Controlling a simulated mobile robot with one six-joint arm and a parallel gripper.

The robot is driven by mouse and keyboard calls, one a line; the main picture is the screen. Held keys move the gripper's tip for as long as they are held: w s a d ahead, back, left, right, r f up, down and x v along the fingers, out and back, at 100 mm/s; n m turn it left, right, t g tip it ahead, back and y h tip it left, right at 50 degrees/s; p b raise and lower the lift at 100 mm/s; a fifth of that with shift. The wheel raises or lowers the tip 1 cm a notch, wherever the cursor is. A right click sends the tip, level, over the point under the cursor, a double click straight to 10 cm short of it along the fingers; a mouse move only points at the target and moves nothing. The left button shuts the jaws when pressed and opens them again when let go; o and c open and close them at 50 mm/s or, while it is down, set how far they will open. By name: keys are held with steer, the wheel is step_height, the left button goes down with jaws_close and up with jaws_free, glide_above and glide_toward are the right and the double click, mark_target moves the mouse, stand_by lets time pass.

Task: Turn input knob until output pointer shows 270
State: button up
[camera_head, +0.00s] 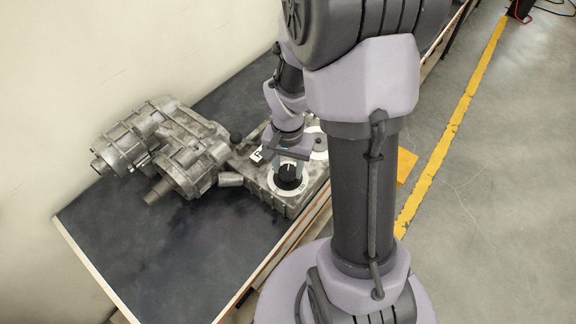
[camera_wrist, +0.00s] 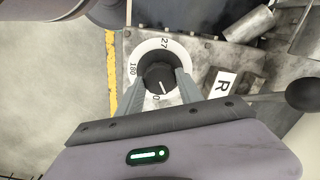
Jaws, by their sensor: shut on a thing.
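The black knob (camera_wrist: 158,77) sits at the centre of a white dial ring (camera_wrist: 150,49) marked 180 and 27, with more marks partly hidden. The knob's white line points toward the lower edge in the wrist view, near a partly hidden mark ending in 0. My gripper (camera_wrist: 161,84) is shut on the knob, one finger on each side. In the head view, my gripper (camera_head: 290,163) reaches down to the black knob (camera_head: 288,177) on the near part of the grey housing (camera_head: 273,199). A second round dial (camera_head: 319,146) behind it is partly hidden by my arm; its pointer reading cannot be told.
A white label with R (camera_wrist: 224,83) and a black ball-headed lever (camera_wrist: 303,94) are right of the dial in the wrist view. A large metal gearbox (camera_head: 170,150) stands left on the dark table (camera_head: 150,245). The table's near left area is clear.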

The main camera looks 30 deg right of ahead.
mark_target(288, 170)
steer(key=o, duration=1.4)
step_height(288, 170, up, 17)
steer(key=p, duration=0.7)
steer(key=shift+r, duration=0.2)
steer(key=s+a+r+n+t+b, duration=0.1)
steer(key=s+a+r+t, duration=0.1)
steer(key=s+a, duration=0.1)
steer(key=s+a+r+n+t+y+b, duration=0.1)
steer(key=s+a+r+n+t+b, duration=0.1)
steer(key=a, duration=0.4)
steer(key=s+a+r+n+t+y+b, duration=0.1)
steer(key=s+a+r+n, duration=0.1)
steer(key=s+a+r, duration=0.2)
steer(key=shift+s+a+t, duration=0.4)
steer(key=shift+s+a, duration=0.3)
steer(key=shift+s, duration=0.2)
